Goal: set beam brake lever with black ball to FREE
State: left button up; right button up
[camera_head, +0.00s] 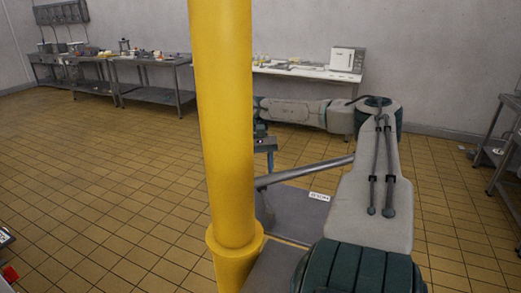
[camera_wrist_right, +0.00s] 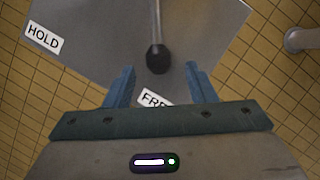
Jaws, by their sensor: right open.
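The brake lever (camera_wrist_right: 157,22) is a thin grey rod ending in a black ball (camera_wrist_right: 158,58) in the right wrist view. The ball lies over the grey plate (camera_wrist_right: 205,30), pointing toward the wrist side. A white HOLD label (camera_wrist_right: 44,37) is at the plate's left, and a FREE label (camera_wrist_right: 154,97) is partly covered by my gripper. My right gripper (camera_wrist_right: 160,68) is open, with the ball between or just beyond its blue fingertips; no contact shows. In the head view the gripper (camera_head: 264,146) is partly hidden by the yellow post. My left gripper is not in view.
A thick yellow post (camera_head: 222,120) stands close in front and hides part of the work area. A grey bar (camera_head: 305,173) slants above the plate in the head view. A white-topped bench (camera_head: 300,70) and metal tables (camera_head: 150,60) line the back wall. Tiled floor is open at left.

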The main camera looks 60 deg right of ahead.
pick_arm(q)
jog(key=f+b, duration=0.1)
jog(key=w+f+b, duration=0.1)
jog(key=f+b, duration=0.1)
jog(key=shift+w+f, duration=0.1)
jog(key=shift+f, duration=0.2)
pick_arm(e)
jog(key=v, duration=0.6)
jog(key=shift+r, duration=0.4)
jog(key=shift+w+d, duration=0.1)
